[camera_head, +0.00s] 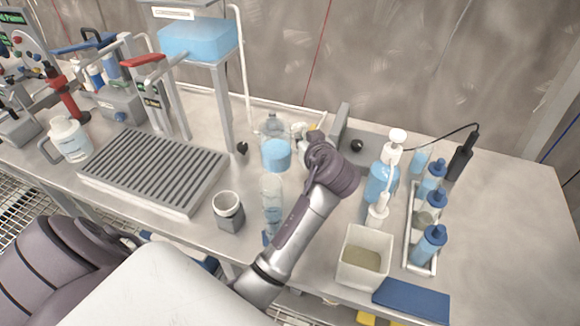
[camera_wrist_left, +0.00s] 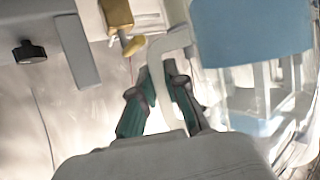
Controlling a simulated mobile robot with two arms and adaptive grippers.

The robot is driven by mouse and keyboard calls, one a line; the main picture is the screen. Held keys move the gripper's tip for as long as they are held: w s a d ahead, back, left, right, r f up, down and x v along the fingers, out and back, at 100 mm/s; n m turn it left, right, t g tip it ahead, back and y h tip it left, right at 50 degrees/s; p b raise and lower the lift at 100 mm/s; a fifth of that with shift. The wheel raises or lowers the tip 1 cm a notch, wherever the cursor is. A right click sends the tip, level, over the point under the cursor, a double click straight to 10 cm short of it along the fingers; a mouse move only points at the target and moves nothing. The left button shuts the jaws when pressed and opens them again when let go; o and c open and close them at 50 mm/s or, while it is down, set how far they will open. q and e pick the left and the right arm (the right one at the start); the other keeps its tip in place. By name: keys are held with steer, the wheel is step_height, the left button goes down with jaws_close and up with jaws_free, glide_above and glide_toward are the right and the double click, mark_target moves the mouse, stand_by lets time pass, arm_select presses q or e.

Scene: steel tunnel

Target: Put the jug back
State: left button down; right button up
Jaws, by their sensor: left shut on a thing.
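My right gripper is not seen.
A slatted drain tray (camera_head: 150,170) and a white jug-like pitcher (camera_head: 68,140) are at left. A small cup (camera_head: 228,210) stands in front. A pump bottle (camera_head: 382,180), a square bin (camera_head: 364,258) and a bottle rack (camera_head: 422,235) are at right. The far right bench is clear.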

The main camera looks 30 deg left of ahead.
arm_select(q)
step_height(320, 180, down, 8)
steer(key=shift+r, duration=0.1)
stand_by(0.4)
steer(key=shift+s, duration=0.1)
steer(key=c, duration=1.2)
jaws_free()
